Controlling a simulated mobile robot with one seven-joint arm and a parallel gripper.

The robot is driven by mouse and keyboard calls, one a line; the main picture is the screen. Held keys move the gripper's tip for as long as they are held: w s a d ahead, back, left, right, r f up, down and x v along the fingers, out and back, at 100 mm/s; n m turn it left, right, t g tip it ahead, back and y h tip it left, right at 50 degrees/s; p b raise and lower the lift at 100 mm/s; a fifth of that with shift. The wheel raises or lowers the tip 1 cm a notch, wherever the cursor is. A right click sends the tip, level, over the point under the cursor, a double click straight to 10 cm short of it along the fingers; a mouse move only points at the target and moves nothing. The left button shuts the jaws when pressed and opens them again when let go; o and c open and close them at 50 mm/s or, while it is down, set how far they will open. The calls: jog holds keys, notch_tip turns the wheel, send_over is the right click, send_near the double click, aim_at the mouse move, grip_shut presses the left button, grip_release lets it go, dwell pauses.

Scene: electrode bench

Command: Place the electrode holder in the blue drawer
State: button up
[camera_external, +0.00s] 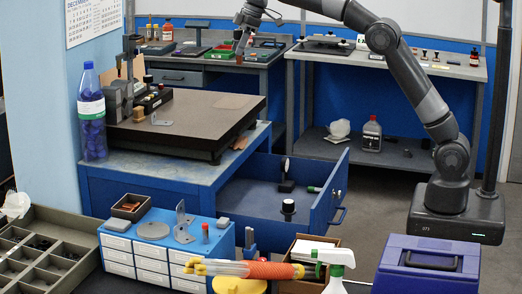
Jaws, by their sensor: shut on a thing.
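My gripper (242,42) is at the back of the scene, pointing down over the trays on the far bench. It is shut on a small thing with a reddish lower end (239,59). The thing is too small to identify surely; it may be the electrode holder. The blue drawer (327,203) is pulled open below the blue bench in the middle, well in front of my gripper. Inside it are a couple of dark-knobbed stands (288,208) and a small green-ended item (313,189).
A dark surface plate (190,118) lies on the blue bench between gripper and drawer. Green and red trays (220,51) sit beneath my gripper. A spray bottle (336,268), purple case (427,265) and small drawer cabinet (155,250) stand in front. Floor right of the drawer is clear.

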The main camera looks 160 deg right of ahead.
jog(key=s+a+n+t+y, duration=0.1)
jog(key=s+a+n+y, duration=0.2)
jog(key=s+a+n, duration=0.7)
jog(key=a+n+t+y, duration=0.1)
jog(key=a+n+y, duration=0.2)
jog(key=a+n, duration=0.85)
jog(key=m, duration=0.5)
send_over(301, 207)
jog(key=f, duration=4.2)
jog(key=shift+s+f, duration=0.2)
jog(key=shift+f, duration=0.05)
jog(key=shift+w+f, duration=0.1)
jog(key=shift+f, duration=1.95)
jog(key=shift+f, duration=0.1)
jog(key=o, duration=1.1)
jog(key=shift+o, duration=0.2)
